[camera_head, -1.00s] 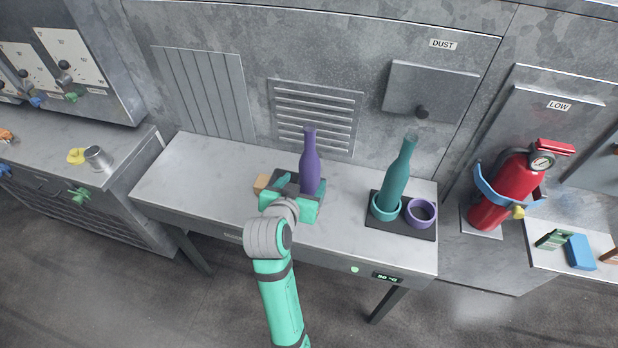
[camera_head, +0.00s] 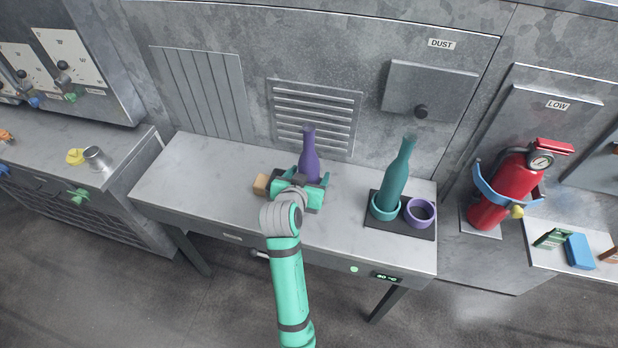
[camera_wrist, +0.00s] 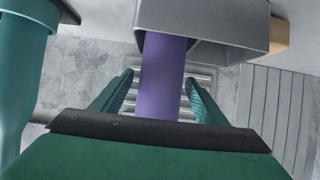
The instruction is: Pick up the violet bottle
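The violet bottle (camera_head: 309,150) stands upright on the grey table, its lower part hidden behind my gripper in the head view. My gripper (camera_head: 310,178) is at the bottle's lower body, with one finger on each side. In the wrist view, the violet bottle (camera_wrist: 163,75) lies between the two spread fingers of my gripper (camera_wrist: 160,88). The fingers look open; whether either touches the bottle is unclear.
A teal bottle (camera_head: 397,175) stands in a teal ring on a black tray (camera_head: 400,229), right of my gripper. An empty violet ring (camera_head: 420,212) is beside it. A tan block (camera_head: 261,185) is just left of my gripper. The table's left part (camera_head: 190,170) is clear.

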